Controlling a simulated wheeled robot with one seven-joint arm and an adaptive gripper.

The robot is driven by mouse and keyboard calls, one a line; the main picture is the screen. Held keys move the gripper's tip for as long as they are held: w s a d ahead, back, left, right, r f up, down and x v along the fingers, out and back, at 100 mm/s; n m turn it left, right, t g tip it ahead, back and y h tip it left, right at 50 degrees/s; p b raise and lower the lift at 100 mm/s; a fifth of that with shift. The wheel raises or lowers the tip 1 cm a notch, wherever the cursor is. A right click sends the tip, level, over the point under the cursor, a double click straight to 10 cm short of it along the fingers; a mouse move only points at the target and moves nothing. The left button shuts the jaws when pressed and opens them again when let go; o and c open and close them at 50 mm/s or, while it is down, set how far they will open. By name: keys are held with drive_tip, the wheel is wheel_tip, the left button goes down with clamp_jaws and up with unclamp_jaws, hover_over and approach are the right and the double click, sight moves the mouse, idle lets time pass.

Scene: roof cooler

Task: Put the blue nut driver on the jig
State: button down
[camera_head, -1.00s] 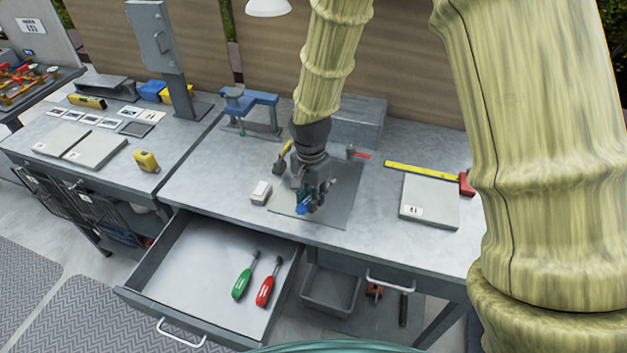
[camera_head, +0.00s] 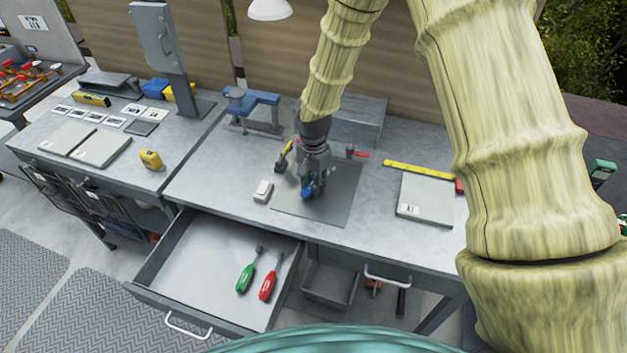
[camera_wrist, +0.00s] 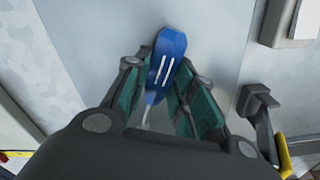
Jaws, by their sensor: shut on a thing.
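The blue nut driver (camera_head: 308,190) is in my gripper (camera_head: 312,184), over the dark grey flat plate (camera_head: 343,200) on the middle bench. In the wrist view the driver's blue handle (camera_wrist: 167,62) lies between the teal finger pads of my gripper (camera_wrist: 172,92), with its shaft (camera_wrist: 148,115) running back toward the palm. My gripper is shut on the handle. Whether the driver touches the plate I cannot tell. I cannot tell for sure which thing is the jig; a blue clamp-like fixture (camera_head: 254,99) stands at the bench's back left.
A small white box (camera_head: 263,191) and a yellow-handled hammer (camera_head: 285,155) lie left of my gripper. A red-handled tool (camera_head: 357,153) lies behind. A grey panel (camera_head: 427,195) and yellow ruler (camera_head: 415,169) are right. The open drawer (camera_head: 200,265) holds green (camera_head: 245,278) and red (camera_head: 268,286) drivers.

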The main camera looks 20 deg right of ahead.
drive_tip(key=shift+f, duration=0.15)
drive_tip(key=shift+f, duration=0.15)
drive_tip(key=c, duration=1.2)
unclamp_jaws()
drive_tip(key=shift+r+b, duration=1.9)
drive_tip(key=shift+r, duration=4.25)
